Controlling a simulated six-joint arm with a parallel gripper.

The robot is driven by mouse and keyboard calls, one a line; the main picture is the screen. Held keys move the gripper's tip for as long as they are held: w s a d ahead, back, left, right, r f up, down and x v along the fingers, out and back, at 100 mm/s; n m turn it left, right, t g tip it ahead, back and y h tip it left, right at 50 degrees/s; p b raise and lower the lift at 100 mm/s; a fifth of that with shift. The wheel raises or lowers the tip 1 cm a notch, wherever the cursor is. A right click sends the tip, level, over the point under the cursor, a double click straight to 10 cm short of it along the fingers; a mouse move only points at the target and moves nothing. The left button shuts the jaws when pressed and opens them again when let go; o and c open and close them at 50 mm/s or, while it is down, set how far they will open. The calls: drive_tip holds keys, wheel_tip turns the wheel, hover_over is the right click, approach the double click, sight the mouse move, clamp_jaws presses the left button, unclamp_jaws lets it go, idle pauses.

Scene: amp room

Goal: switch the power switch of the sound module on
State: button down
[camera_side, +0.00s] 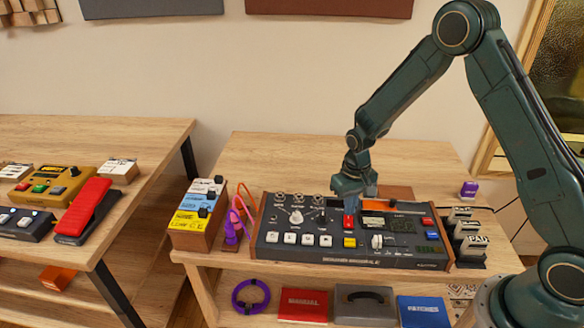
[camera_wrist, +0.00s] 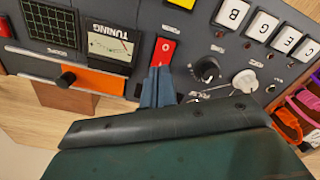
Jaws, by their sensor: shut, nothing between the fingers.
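The sound module (camera_side: 300,253) is a dark panel with wooden ends, lying on the table under my arm. Its red rocker power switch (camera_wrist: 164,52) shows in the wrist view with a small white mark on it. The switch also shows in the side view (camera_side: 349,221), just below my fingers. My gripper (camera_wrist: 158,72) is shut and empty, its blue-grey fingertips at the near edge of the red switch. I cannot tell whether they touch it. The fingers hide part of the panel around the switch.
Beside the switch are a TUNING meter (camera_wrist: 110,47), a black knob (camera_wrist: 206,70), a white knob (camera_wrist: 245,82) and white lettered keys (camera_wrist: 262,25). An orange strip with a black slider (camera_wrist: 68,79) lies near the fingers. Purple and orange cables (camera_side: 236,215) hang left of the module.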

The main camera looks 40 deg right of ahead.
drive_tip(key=shift+f, duration=0.85)
idle(0.8)
drive_tip(key=shift+r, duration=3.5)
